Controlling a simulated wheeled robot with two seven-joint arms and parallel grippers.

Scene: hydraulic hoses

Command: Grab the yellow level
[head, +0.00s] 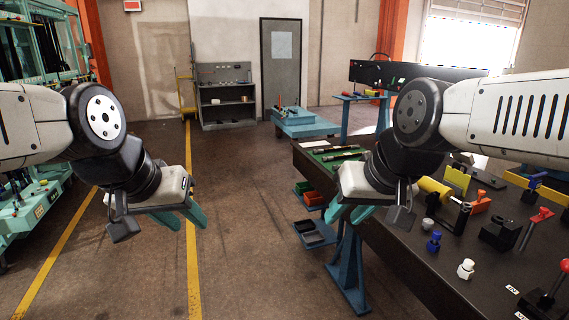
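A bright yellow, flat-faced piece (457,179) stands on the dark workbench (415,255) at the right; it may be the level, but I cannot tell for sure. A duller yellow rounded piece (433,189) lies just left of it. My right gripper (343,220) hangs near the bench's left edge, left of both yellow pieces and apart from them. Its teal fingers look spread and empty. My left gripper (191,226) hangs over the open floor, far from the bench, with its teal fingers apart and nothing between them. My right arm covers part of the bench's far side.
The bench also holds an orange piece (481,202), a blue fitting (434,242), a white fitting (466,269) and a red-handled lever (538,222). Red bins (313,198) sit low beside it. A teal rack (40,45) stands at the left. The middle floor is clear.

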